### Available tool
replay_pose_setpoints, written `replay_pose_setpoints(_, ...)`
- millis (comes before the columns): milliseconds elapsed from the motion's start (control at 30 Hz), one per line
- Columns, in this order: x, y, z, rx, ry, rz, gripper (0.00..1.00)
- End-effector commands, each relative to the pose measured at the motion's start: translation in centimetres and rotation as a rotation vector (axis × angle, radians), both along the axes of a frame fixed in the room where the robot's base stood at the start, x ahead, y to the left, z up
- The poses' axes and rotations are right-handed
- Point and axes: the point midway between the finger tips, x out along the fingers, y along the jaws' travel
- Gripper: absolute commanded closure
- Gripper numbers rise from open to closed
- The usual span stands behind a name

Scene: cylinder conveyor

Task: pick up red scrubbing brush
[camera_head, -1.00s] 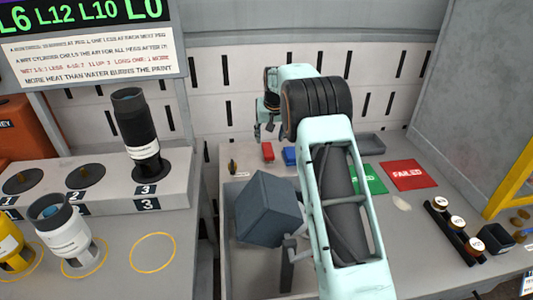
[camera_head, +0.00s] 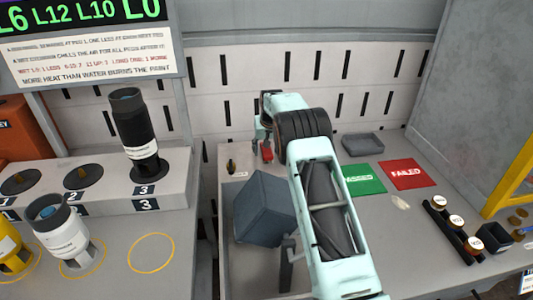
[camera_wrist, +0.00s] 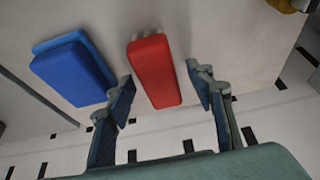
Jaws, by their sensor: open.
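The red scrubbing brush (camera_wrist: 153,70) lies on the worktop. In the wrist view it sits between the two open fingers of my gripper (camera_wrist: 160,92), with gaps on both sides and no visible contact. In the head view the red brush (camera_head: 266,154) shows just below my gripper (camera_head: 266,142), partly covered by its fingers. The blue brush (camera_wrist: 73,70) lies beside it, left of my gripper's left finger in the wrist view; in the head view my arm hides it.
A grey block (camera_head: 264,208) stands in front, near my arm. A grey tray (camera_head: 362,145), a green mat (camera_head: 363,178) and a red FAILED mat (camera_head: 407,174) are to the right. A slotted white wall (camera_head: 230,85) is close behind the worktop.

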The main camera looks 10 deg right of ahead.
Motion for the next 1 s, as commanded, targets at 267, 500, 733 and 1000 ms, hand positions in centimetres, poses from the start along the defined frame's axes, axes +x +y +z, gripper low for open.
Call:
replay_pose_setpoints(267, -0.03, 0.0, -0.12, 0.0, 0.0, 0.0, 0.51)
replay_pose_setpoints(500, -0.03, 0.0, -0.48, 0.0, 0.001, 0.0, 0.51)
replay_pose_setpoints(733, -0.03, 0.0, -0.5, 0.0, 0.0, 0.0, 0.51)
replay_pose_setpoints(1000, -0.02, 0.0, -0.5, 0.0, 0.0, 0.0, 0.71)
